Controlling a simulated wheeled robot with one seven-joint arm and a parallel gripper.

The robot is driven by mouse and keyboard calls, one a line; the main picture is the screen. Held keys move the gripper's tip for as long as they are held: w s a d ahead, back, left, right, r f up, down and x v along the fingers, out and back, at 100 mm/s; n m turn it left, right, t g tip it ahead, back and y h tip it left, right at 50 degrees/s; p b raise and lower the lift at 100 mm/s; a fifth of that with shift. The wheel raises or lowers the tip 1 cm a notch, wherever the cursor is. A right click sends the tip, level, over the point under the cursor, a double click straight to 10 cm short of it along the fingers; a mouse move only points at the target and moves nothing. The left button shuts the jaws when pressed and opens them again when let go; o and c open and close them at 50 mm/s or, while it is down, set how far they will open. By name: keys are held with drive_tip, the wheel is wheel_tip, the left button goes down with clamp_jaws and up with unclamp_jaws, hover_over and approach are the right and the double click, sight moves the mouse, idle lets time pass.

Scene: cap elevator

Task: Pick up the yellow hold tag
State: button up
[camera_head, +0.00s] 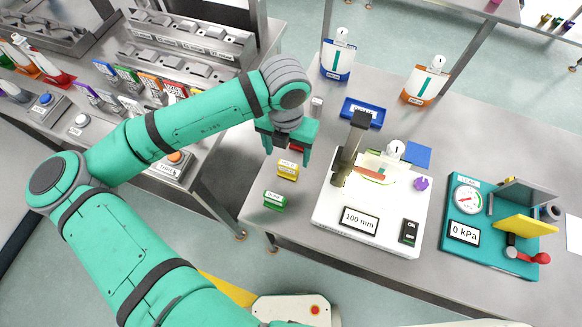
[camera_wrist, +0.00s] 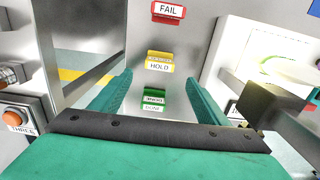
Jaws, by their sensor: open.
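The yellow hold tag (camera_head: 288,170) stands on the grey table between a green tag and a red tag. It also shows in the wrist view (camera_wrist: 159,62), with HOLD readable on its face. My gripper (camera_head: 290,162) is open and empty above the table, beside the red tag in the head view. In the wrist view its two fingers (camera_wrist: 157,95) reach forward on either side, and the hold tag lies between and beyond the tips. The red FAIL tag (camera_wrist: 168,11) is farther up, and the green tag (camera_wrist: 153,100) is nearer. The gripper partly hides the red tag in the head view.
The green tag (camera_head: 274,201) stands near the table's left edge. A white device reading 100 mm (camera_head: 330,212) with a dark upright post is just right of the tags. A teal gauge station (camera_head: 464,259) is farther right. A gap separates this table from the left bench.

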sight(288, 164)
wheel_tip(288, 164, down, 6)
drive_tip(key=shift+r, duration=0.25)
drive_tip(key=shift+w+f, duration=0.15)
drive_tip(key=shift+f, duration=1.15)
drive_tip(key=shift+w+f, duration=0.15)
drive_tip(key=shift+f, duration=1.1)
drive_tip(key=c, duration=1.1)
